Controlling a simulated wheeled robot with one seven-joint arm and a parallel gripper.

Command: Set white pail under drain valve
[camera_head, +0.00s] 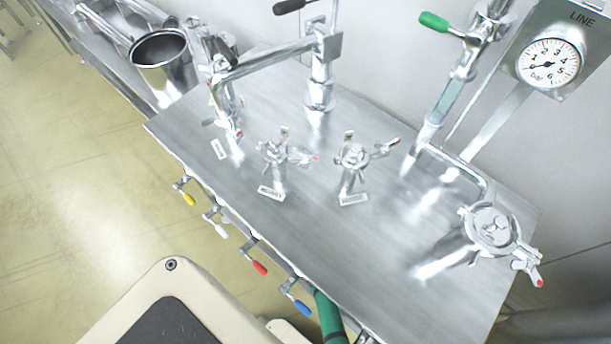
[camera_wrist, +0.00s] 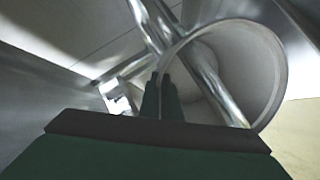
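In the wrist view, a pail (camera_wrist: 245,60) with a round rim and a pale inside fills the upper right. My gripper (camera_wrist: 164,88), with dark green fingers, is at the left side of its rim; the fingers are close together with the rim between them. In the head view only my green arm (camera_head: 328,318) shows at the table's front edge; gripper and pail are hidden there. Drain valves with coloured handles stick out along that edge: yellow (camera_head: 187,198), white (camera_head: 220,230), red (camera_head: 259,267) and blue (camera_head: 301,307).
The steel table (camera_head: 400,270) carries several clamped housings and pipes, with a pressure gauge (camera_head: 549,63) at the back right. An open steel vessel (camera_head: 165,75) stands at the far left end. The yellowish floor (camera_head: 70,200) left of the table is clear.

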